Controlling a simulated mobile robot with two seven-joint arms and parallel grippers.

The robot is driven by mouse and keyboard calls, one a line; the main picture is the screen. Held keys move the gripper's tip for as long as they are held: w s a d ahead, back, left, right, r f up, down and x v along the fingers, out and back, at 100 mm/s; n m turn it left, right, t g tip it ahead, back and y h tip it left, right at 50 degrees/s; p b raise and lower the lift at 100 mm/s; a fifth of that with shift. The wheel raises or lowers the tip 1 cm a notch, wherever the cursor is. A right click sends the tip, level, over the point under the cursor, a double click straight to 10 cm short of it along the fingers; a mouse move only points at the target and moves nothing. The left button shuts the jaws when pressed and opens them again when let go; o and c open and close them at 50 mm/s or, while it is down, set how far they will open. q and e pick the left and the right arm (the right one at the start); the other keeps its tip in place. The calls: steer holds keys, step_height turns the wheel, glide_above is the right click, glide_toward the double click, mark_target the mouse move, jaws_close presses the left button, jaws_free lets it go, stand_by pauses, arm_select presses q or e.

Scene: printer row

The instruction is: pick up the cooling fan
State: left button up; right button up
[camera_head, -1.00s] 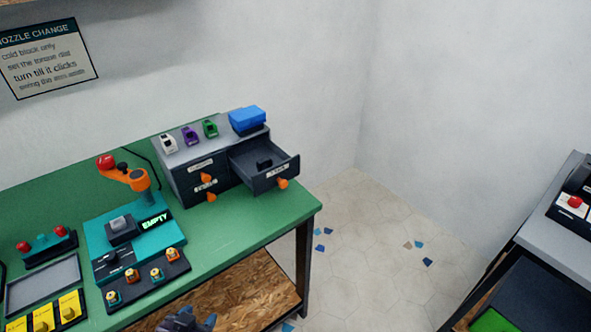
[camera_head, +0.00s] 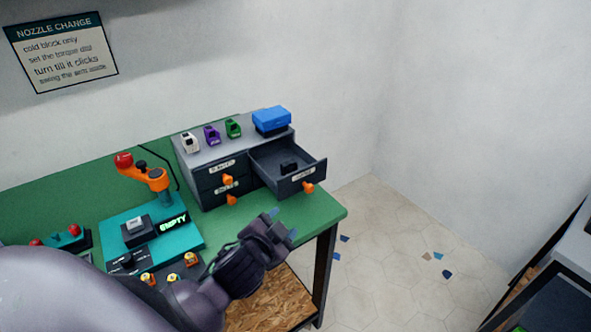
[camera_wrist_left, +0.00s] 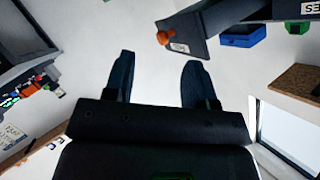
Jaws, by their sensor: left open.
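A small black block-like part, which looks like the cooling fan (camera_head: 289,167), lies inside the open top right drawer (camera_head: 303,182) of the dark drawer cabinet (camera_head: 205,180). My left gripper (camera_head: 280,228) is open and empty, in front of and below the open drawer, near the right end of the green bench. In the left wrist view its two fingers (camera_wrist_left: 158,80) stand apart with nothing between them. A drawer front with an orange knob (camera_wrist_left: 165,38) shows above the fingers there. The fan does not show in the wrist view. My right gripper is not in view.
White, purple and green small parts (camera_head: 212,135) and a blue box (camera_head: 271,121) stand on the cabinet. A teal station with an orange-armed tool (camera_head: 157,180) is to the left. The floor right of the bench (camera_head: 380,240) is mostly clear.

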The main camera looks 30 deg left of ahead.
arm_select(q)
steer(key=w+d+r+m+t+h, duration=0.65)
steer(key=w+r+m+h, duration=0.2)
steer(key=r+m, duration=0.2)
steer(key=w+d+r+m+g+h, duration=0.2)
steer(key=d+m+g+h, duration=0.35)
steer(key=m+h, duration=0.45)
steer(key=m+g+y, duration=1.5)
steer(key=y, duration=0.1)
glide_above(289, 163)
steer(key=shift+n, duration=0.25)
steer(key=f, duration=0.5)
steer(key=shift+d+f, duration=0.2)
steer(key=shift+w+a+f, duration=0.1)
steer(key=shift+a+f, duration=0.05)
steer(key=shift+f, duration=1.2)
steer(key=shift+a+f, duration=0.1)
steer(key=shift+f, duration=1.25)
